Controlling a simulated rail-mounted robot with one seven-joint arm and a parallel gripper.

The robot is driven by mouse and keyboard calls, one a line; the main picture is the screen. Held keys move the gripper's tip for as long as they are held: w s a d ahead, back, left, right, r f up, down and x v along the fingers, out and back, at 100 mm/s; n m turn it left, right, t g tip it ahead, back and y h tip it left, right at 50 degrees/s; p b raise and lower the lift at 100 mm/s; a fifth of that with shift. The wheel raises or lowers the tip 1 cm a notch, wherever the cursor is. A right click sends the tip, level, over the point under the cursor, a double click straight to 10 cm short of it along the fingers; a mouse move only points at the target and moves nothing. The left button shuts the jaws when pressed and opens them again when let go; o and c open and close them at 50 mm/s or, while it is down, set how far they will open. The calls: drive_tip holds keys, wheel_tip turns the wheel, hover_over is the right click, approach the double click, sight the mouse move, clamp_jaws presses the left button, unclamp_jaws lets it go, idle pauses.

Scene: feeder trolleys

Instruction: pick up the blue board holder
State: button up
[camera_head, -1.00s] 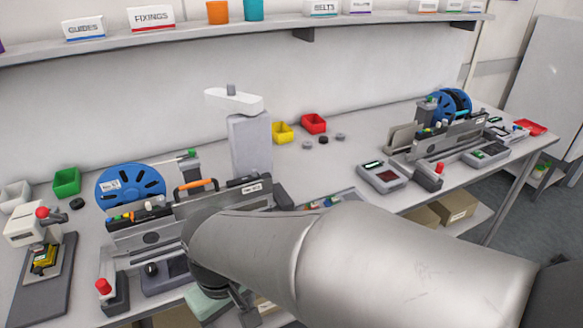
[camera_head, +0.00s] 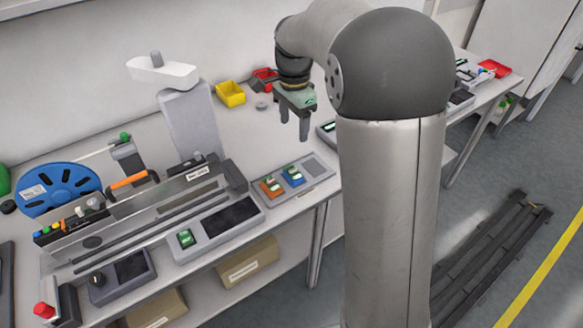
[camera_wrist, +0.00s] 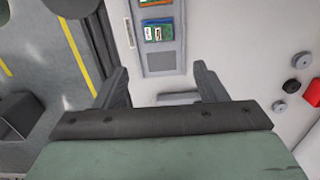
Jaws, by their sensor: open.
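The blue board holder (camera_head: 293,175) sits in the middle slot of a grey tray (camera_head: 318,182) at the table's front edge, with a small green board on it. An orange holder (camera_head: 270,187) is in the slot to its left, and the right slot is empty. My gripper (camera_head: 294,128) is open and empty, above the table behind the tray and apart from it. In the wrist view, the blue holder (camera_wrist: 158,33) shows near the top, beyond the open fingers (camera_wrist: 162,76).
A grey feeder trolley (camera_head: 150,205) with a blue reel (camera_head: 60,188) stands left of the tray. A grey column (camera_head: 190,122) stands behind. Yellow (camera_head: 231,94) and red (camera_head: 264,79) bins are at the back.

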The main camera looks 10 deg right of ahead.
drive_tip(key=p, duration=0.1)
hover_over(293, 169)
wheel_tip(293, 169, down, 11)
drive_tip(key=shift+w+d+r, duration=0.1)
drive_tip(key=shift+d, duration=0.05)
drive_tip(key=shift+f+p, duration=0.65)
drive_tip(key=shift+f, duration=2.15)
drive_tip(key=c, duration=0.8)
